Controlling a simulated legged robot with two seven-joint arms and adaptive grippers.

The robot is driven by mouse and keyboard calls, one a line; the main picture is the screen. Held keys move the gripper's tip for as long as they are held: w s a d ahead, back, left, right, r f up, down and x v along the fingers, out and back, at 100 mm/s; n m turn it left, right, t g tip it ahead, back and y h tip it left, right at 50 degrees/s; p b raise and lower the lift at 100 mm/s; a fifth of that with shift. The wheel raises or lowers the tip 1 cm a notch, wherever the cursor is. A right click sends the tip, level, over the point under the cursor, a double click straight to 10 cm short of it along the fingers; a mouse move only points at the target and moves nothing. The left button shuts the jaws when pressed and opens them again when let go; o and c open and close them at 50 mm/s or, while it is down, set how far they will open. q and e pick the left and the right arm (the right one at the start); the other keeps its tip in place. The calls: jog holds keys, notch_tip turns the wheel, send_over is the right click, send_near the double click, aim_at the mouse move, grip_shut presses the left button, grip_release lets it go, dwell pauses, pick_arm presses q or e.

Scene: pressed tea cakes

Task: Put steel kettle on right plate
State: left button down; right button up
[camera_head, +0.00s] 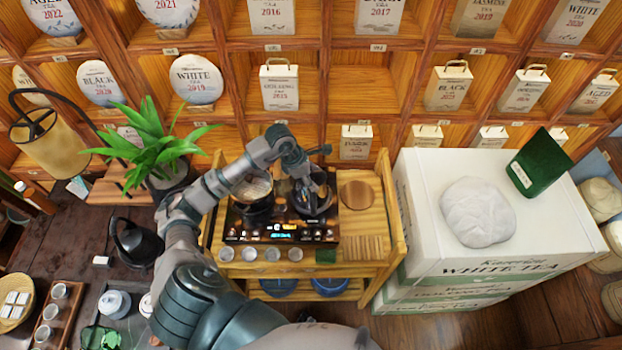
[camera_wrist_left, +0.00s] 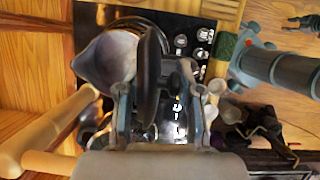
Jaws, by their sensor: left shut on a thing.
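The steel kettle (camera_head: 309,208) is over the right side of the black two-plate stove (camera_head: 283,236). In the left wrist view, its shiny round body and spout (camera_wrist_left: 108,58) lie beyond its black handle (camera_wrist_left: 149,85). My left gripper (camera_head: 308,188) is shut on that handle, with a finger on each side in the wrist view (camera_wrist_left: 160,110). The right plate is hidden under the kettle and gripper, and I cannot tell whether the kettle touches it. A dark pot with a pale top (camera_head: 255,210) sits on the left plate. My right gripper is out of view.
The stove stands on a wooden cart (camera_head: 360,225) with raised side rails. Several small cups (camera_head: 272,254) line its front. A potted plant (camera_head: 160,150) is close to my left arm. White tea boxes (camera_head: 430,215) stand at right, shelves behind. A black kettle (camera_head: 135,243) stands at left.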

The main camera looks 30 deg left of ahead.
pick_arm(q)
jog(key=shift+a+f, duration=0.35)
jog(key=c, duration=1)
grip_release()
jog(key=shift+c, duration=0.2)
jog(key=shift+s+d, duration=0.1)
jog(key=shift+r, duration=0.75)
jog(key=shift+a+p+v, duration=0.15)
jog(key=shift+p+v, duration=0.45)
jog(key=shift+v, duration=0.55)
jog(key=shift+a+p+v, duration=0.15)
jog(key=shift+p+v, duration=0.4)
jog(key=shift+v, duration=0.65)
jog(key=shift+p+v, duration=0.95)
jog(key=shift+v, duration=1.35)
jog(key=shift+s+d, duration=0.1)
